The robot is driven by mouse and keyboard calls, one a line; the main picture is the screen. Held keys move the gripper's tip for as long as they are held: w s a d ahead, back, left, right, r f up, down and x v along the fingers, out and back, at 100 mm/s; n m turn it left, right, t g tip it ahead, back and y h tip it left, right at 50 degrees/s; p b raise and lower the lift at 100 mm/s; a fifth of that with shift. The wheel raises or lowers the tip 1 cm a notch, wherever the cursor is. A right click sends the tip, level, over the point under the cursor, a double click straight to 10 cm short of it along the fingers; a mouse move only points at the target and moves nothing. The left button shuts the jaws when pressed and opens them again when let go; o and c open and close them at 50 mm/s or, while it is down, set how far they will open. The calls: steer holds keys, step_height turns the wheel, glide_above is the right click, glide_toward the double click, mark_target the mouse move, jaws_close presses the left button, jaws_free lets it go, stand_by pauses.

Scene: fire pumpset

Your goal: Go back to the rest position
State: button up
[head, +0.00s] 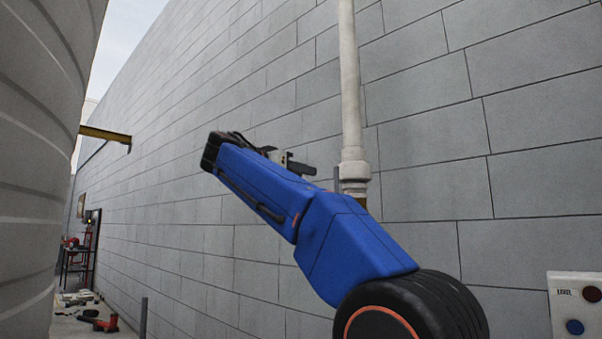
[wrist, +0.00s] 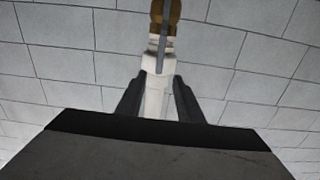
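My arm (head: 345,245) is blue with a black wrist and reaches up in front of the block wall. My gripper (head: 300,167) shows partly behind the arm, left of a white pipe (head: 350,85). In the wrist view my gripper (wrist: 158,85) has its two dark fingers spread apart. The white pipe (wrist: 157,92) appears in line with the gap, and I see no object gripped. How far the pipe is from the fingertips is hard to tell. A brass fitting (head: 354,188) sits on the pipe below a white collar, with a thin grey bar (head: 337,179) beside it.
The grey block wall (head: 440,120) runs along the right. A large ribbed grey tank (head: 35,150) stands at the left. A panel with red and blue buttons (head: 577,305) is at lower right. Red equipment (head: 106,323) and a rack (head: 76,258) stand far down the passage.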

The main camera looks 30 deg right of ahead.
stand_by(0.4)
steer(key=s+d+f+n+y, duration=0.1)
steer(key=s+f+n+y, duration=0.35)
steer(key=f, duration=0.95)
steer(key=s+d+f+n+y, duration=0.1)
steer(key=s+f+n+y, duration=0.4)
steer(key=f, duration=0.9)
steer(key=s+a+f+n+y, duration=0.1)
steer(key=s+a+f+y, duration=0.1)
steer(key=s+f, duration=0.6)
steer(key=s+a+f+n+g+y, duration=0.1)
steer(key=s+a+f, duration=0.4)
steer(key=f, duration=1.3)
steer(key=s+a+f+n+y, duration=0.2)
steer(key=s+a+f+y, duration=0.2)
steer(key=s+f, duration=0.8)
steer(key=shift+s+a+f+n, duration=0.15)
steer(key=shift+a+f+n, duration=0.15)
steer(key=shift+f, duration=0.3)
steer(key=shift+y, duration=0.25)
